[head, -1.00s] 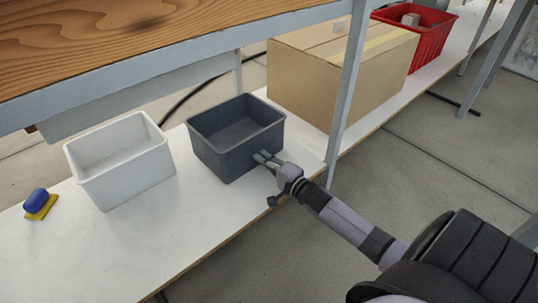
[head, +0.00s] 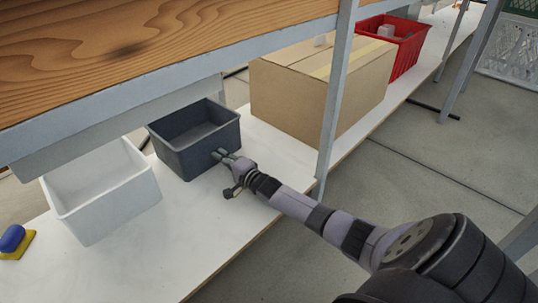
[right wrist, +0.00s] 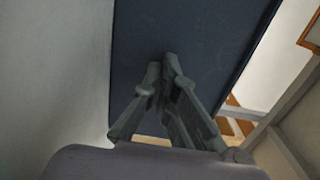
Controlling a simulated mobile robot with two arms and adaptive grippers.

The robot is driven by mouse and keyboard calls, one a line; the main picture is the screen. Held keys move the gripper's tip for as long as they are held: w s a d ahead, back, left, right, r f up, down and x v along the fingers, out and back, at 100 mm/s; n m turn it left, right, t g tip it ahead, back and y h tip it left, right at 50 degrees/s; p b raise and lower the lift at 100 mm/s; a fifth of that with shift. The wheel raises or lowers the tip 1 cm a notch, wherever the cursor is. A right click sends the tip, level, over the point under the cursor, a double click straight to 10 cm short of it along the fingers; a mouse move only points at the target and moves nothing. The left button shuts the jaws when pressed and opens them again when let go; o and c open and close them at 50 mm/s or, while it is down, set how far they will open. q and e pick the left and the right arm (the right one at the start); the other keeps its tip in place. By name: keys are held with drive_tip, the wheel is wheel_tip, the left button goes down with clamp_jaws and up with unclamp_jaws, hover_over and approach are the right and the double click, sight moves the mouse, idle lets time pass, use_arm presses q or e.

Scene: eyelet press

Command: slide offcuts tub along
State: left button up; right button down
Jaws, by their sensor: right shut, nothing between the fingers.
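The dark grey tub (head: 205,157), which I take to be the offcuts tub, stands upright on the white lower shelf in the head view. Its visible inside looks empty. My right gripper (head: 218,155) is shut and empty, with its fingertips at the tub's near wall, toward the right end. In the right wrist view the closed fingertips (right wrist: 163,62) lie against or very close to the dark tub wall (right wrist: 205,35); firm contact is hard to tell. My left gripper is not in view.
A white tub (head: 110,205) stands close to the grey tub's left. A cardboard box (head: 295,100) and a red crate (head: 408,50) stand to the right on the shelf (head: 190,240). A table leg (head: 335,105) rises near my right arm. The wooden tabletop (head: 150,45) overhangs.

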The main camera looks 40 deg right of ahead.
drive_tip(key=s, duration=0.8)
drive_tip(key=s+d, duration=0.1)
drive_tip(key=s, duration=0.3)
drive_tip(key=shift+d, duration=0.1)
